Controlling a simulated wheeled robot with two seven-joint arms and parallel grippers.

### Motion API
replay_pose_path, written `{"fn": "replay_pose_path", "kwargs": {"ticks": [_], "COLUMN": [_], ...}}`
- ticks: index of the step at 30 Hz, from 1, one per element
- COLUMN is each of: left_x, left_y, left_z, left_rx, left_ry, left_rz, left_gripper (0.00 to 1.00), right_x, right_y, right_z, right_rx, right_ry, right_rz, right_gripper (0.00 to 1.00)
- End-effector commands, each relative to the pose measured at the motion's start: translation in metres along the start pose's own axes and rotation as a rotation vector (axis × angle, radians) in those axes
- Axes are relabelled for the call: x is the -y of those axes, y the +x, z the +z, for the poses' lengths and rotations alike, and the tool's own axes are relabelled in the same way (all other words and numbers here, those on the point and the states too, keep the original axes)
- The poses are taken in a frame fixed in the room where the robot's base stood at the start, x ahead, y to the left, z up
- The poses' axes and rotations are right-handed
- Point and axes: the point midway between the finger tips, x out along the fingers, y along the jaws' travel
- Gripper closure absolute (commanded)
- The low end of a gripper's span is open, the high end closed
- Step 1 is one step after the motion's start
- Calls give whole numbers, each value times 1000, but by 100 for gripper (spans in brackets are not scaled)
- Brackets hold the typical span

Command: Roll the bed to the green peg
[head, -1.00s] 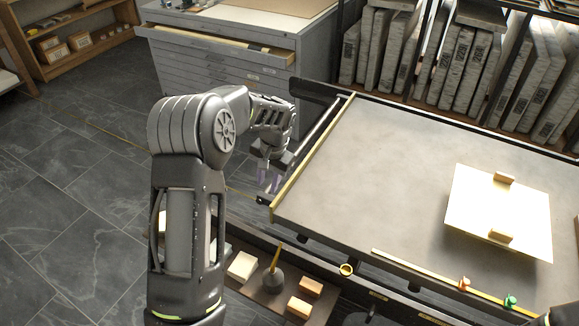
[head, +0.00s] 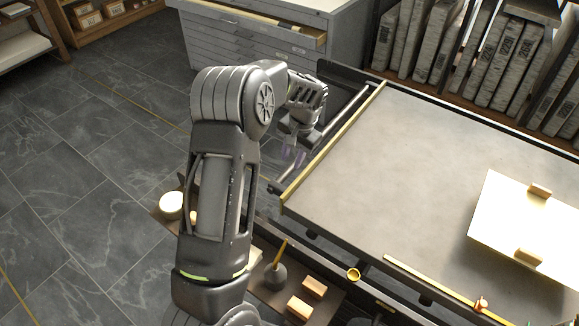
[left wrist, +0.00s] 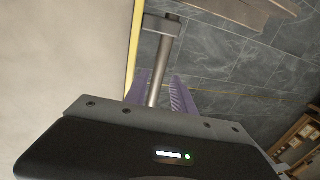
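The bed (head: 400,160) is a wide grey flat slab with a brass strip along its left edge. A metal handle bar (head: 350,112) runs along that edge; it also shows in the left wrist view (left wrist: 163,65). My left gripper (head: 292,158) is at this bar, near its front end. In the left wrist view its purple fingers (left wrist: 160,92) stand on either side of the bar, with a visible gap on the right side. An orange peg (head: 481,304) stands on the brass rail at the front. Only a sliver of green shows at the bottom right edge. My right gripper is out of view.
A cream plate with two wooden blocks (head: 525,215) lies on the bed. A brass ring (head: 353,274) is on the front frame. A shelf below holds wooden blocks (head: 300,307). A grey drawer cabinet (head: 250,45) stands behind; floor at left is clear.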

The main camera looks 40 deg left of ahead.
Motion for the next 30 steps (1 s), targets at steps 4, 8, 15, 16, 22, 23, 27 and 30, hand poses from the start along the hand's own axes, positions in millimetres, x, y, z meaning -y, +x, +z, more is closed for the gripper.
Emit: {"fn": "replay_pose_path", "kwargs": {"ticks": [4, 8, 15, 16, 22, 23, 27, 30], "left_x": [0, 0, 0, 0, 0, 0, 0, 0], "left_y": [24, 42, 55, 55, 54, 54, 54, 54], "left_z": [1, 1, 0, 0, 0, 0, 0, 0], "left_rx": [4, 4, 0, 0, 0, 0, 0, 0], "left_ry": [0, 0, 0, 0, 0, 0, 0, 0], "left_rz": [0, 0, 0, 0, 0, 0, 0, 0], "left_gripper": [70, 70, 70, 70, 74, 76, 88, 96], "right_x": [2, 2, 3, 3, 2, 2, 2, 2], "right_y": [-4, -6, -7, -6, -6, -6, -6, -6], "right_z": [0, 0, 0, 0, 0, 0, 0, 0], "right_rx": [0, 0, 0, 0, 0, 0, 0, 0], "right_ry": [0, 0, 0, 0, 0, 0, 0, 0], "right_rz": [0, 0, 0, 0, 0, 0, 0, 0], "right_gripper": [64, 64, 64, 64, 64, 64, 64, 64]}}
